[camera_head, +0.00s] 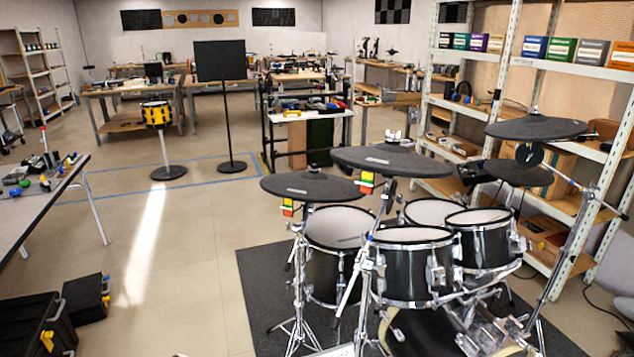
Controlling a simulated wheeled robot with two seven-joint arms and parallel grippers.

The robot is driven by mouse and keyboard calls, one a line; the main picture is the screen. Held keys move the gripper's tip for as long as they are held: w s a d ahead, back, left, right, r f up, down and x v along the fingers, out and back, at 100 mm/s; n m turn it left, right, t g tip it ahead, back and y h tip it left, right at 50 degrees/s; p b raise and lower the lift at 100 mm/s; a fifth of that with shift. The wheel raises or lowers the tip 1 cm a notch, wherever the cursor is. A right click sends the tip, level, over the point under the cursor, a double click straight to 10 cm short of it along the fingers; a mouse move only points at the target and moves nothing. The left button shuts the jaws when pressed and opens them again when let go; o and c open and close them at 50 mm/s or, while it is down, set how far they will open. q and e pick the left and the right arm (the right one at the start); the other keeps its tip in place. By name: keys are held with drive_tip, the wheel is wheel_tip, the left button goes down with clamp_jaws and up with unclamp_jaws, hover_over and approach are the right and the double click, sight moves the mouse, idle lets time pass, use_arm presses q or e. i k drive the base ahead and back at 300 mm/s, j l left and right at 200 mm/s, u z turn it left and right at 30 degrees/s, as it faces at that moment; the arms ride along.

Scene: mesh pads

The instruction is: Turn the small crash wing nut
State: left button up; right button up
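An electronic drum kit with black cymbal pads stands at right centre. A pale wing nut (393,135) sits on top of the middle cymbal (400,160). A smaller dark cymbal (312,188) lies to its left and lower, with a small fitting at its top centre. A wide cymbal (535,128) is at the right, with a small fitting (535,109) on top. A smaller pad (517,172) hangs below it. I cannot tell for certain which cymbal is the small crash. Neither of my grippers shows in the head view.
The drums (412,262) and chrome stands crowd a dark mat (262,290). Shelves (470,106) stand close behind the kit on the right. A table (35,205) and black cases (85,298) are at the left. The floor (190,250) between is clear.

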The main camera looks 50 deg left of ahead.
sight(391, 139)
drive_tip(key=u, duration=1.25)
